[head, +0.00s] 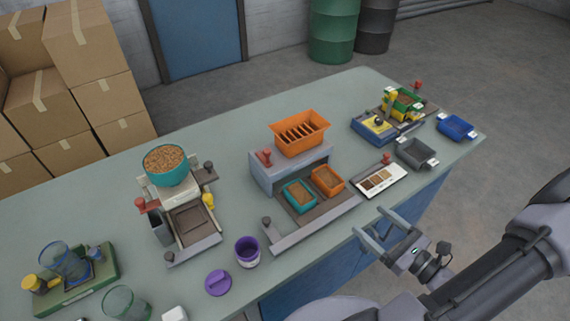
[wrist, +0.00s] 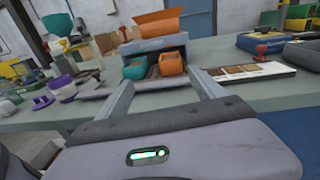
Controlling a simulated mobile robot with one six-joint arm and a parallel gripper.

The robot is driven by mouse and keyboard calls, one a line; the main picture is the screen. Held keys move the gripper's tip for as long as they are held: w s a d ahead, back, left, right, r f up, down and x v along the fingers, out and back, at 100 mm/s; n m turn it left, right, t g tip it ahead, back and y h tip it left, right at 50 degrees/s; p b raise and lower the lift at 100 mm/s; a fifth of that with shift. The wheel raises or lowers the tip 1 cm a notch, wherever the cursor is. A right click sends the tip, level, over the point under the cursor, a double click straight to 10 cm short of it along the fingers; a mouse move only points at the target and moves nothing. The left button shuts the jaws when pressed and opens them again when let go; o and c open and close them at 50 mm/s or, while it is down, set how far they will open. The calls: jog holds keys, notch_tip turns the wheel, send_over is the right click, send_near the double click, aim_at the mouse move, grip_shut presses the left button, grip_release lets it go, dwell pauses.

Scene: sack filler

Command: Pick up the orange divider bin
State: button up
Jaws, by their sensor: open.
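An orange bin with several dark dividers (head: 298,130) sits on top of the grey middle station, at its back. In the wrist view its orange side (wrist: 158,23) shows at the top centre. A smaller orange bin with brown contents (head: 328,180) stands on the station's lower tray, right of a teal bin (head: 299,195); both also show in the wrist view. My gripper (head: 369,222) is open and empty at the table's front edge, in front and to the right of the middle station. It is apart from both orange bins.
A white card with brown samples (head: 381,180) lies right of the station. Grey (head: 415,152) and blue (head: 456,127) bins stand farther right. A red knob (head: 267,156) rises at the station's left. A purple cup (head: 247,252) and purple lid (head: 218,283) are front left.

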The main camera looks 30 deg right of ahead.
jog(key=f+m+h, duration=0.1)
jog(key=h, duration=0.1)
jog(key=b, duration=0.3)
send_near(336, 182)
jog(key=shift+y, duration=0.4)
jog(key=w+a+r, duration=0.2)
jog(key=r, duration=0.1)
jog(key=shift+a, duration=0.3)
jog(key=w+b, duration=0.2)
jog(key=w, duration=0.3)
jog(key=shift+w+a, duration=0.2)
jog(key=shift+w, duration=0.2)
jog(key=c, duration=1.4)
jog(key=shift+s, duration=0.1)
jog(key=shift+c, duration=0.2)
jog(key=shift+r, duration=0.15)
